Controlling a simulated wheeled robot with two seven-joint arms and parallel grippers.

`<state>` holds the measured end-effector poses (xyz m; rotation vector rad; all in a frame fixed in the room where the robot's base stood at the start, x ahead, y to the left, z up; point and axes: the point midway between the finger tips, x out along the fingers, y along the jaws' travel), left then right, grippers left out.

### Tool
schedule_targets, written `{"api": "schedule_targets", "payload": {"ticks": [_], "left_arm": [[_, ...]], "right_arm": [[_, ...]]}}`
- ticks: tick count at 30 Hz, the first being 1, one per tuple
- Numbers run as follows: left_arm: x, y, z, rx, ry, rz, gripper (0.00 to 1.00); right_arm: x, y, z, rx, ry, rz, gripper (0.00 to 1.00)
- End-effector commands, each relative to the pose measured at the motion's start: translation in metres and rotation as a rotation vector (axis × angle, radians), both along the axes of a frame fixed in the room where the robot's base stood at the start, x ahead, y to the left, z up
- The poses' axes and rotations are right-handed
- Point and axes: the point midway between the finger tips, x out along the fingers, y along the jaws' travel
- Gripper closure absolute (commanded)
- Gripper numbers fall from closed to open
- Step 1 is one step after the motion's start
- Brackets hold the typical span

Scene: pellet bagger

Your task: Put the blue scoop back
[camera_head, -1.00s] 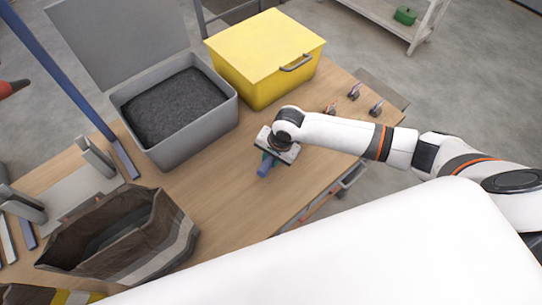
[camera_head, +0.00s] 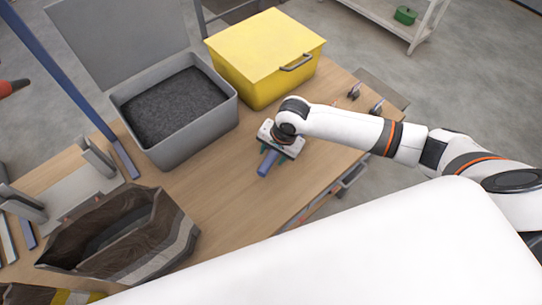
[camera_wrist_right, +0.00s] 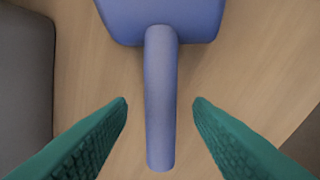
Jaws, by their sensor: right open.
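The blue scoop (camera_head: 267,165) is on or just above the wooden table, in front of the yellow box. In the right wrist view its handle (camera_wrist_right: 160,105) runs down the middle and its wide part (camera_wrist_right: 160,18) is at the top, partly cut off. My right gripper (camera_head: 271,157) is over the scoop. In the wrist view its teal fingers are open, one on each side of the handle, with a gap on both sides. The wrist hides part of the scoop in the head view. My left gripper is not in view.
A grey bin (camera_head: 188,142) of dark pellets stands at the back left, beside a yellow lidded box (camera_head: 255,65). An open brown bag (camera_head: 175,240) stands at the front left. Small items (camera_head: 376,108) lie near the right edge. The table between bag and right gripper is clear.

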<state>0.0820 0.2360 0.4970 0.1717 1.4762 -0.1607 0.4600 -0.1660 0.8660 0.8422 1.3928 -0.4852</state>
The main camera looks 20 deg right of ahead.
Motion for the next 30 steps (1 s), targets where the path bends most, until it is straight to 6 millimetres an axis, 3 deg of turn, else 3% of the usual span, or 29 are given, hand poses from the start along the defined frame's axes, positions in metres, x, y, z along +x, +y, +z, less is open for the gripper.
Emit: {"api": "schedule_targets", "payload": {"ticks": [6,12,18,30], "left_arm": [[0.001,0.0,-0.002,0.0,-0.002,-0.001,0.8],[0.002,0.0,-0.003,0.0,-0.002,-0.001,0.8],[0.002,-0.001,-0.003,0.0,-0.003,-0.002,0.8],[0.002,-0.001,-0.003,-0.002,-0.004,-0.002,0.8]], "right_arm": [[-0.007,-0.009,0.047,0.002,-0.002,0.0,0.53],[-0.011,-0.014,0.076,0.001,-0.002,0.0,0.53],[-0.013,-0.016,0.086,0.001,0.001,-0.001,0.53],[-0.013,-0.015,0.086,0.001,0.001,-0.001,0.53]]}}
